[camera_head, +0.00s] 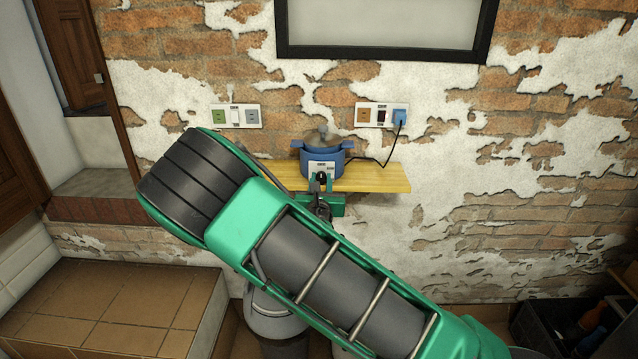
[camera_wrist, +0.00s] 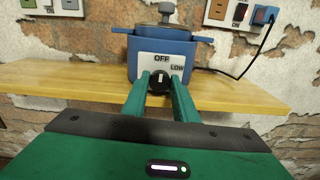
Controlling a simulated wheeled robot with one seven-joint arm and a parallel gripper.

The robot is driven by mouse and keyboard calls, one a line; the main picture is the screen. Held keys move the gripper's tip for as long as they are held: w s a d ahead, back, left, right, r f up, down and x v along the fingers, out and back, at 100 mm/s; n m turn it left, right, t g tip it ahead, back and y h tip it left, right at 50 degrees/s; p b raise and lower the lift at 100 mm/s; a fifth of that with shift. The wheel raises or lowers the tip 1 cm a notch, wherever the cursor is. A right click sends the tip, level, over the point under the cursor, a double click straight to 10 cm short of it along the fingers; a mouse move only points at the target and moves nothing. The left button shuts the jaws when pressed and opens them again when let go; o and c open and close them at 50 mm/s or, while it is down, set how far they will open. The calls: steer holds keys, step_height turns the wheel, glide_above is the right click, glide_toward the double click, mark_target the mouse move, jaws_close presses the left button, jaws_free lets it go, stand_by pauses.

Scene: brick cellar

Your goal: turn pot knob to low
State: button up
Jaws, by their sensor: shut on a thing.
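A blue pot (camera_head: 322,160) with a lid stands on a wooden shelf (camera_head: 378,178) against the brick wall. Its front has a pale panel, which reads OFF and LOW in the wrist view (camera_wrist: 148,60). The black knob (camera_wrist: 159,80) is below OFF, with its white mark pointing about straight up towards OFF. My gripper (camera_wrist: 159,84) has its two green fingers on either side of the knob, shut on it. In the head view my gripper (camera_head: 322,183) is in front of the pot, partly hiding the panel.
A cable runs from the pot to a blue plug (camera_head: 400,116) in the right wall socket. Another socket plate (camera_head: 236,116) is on the wall to the left. A tiled ledge (camera_head: 110,305) is at lower left and a dark crate (camera_head: 560,330) at lower right.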

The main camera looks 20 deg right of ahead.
steer(key=m, duration=0.5)
steer(key=shift+d, duration=0.1)
steer(key=m, duration=0.6)
steer(key=shift+d+f, duration=0.1)
stand_by(0.4)
steer(key=shift+s, duration=0.1)
steer(key=o, duration=1)
